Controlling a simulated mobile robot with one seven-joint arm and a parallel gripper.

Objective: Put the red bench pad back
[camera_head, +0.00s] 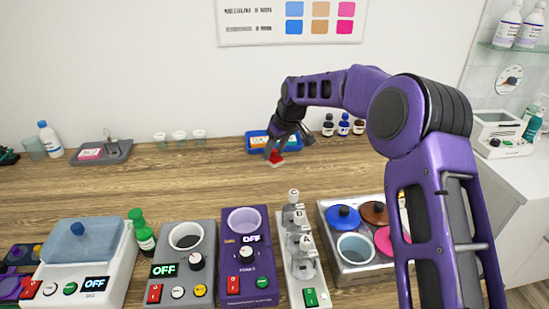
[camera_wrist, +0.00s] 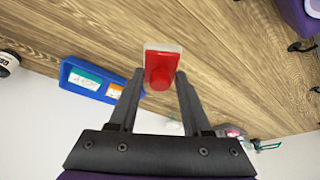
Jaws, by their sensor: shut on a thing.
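The red bench pad (camera_head: 277,160) is a small red block with a pale edge, at the back middle of the wooden bench. In the wrist view the red pad (camera_wrist: 161,52) shows a round red knob on its top, between the fingertips. My gripper (camera_head: 274,151) points down and is shut on the red pad. The wrist view shows the two dark fingers of my gripper (camera_wrist: 159,82) on either side of the knob. I cannot tell whether the pad touches the bench.
A blue tray (camera_head: 249,150) with labelled cards is close beside the pad, also in the wrist view (camera_wrist: 64,77). Small bottles (camera_head: 343,125) stand to its right, clear cups (camera_head: 179,136) to its left. Devices (camera_head: 247,258) line the front. The bench (camera_head: 195,185) between is clear.

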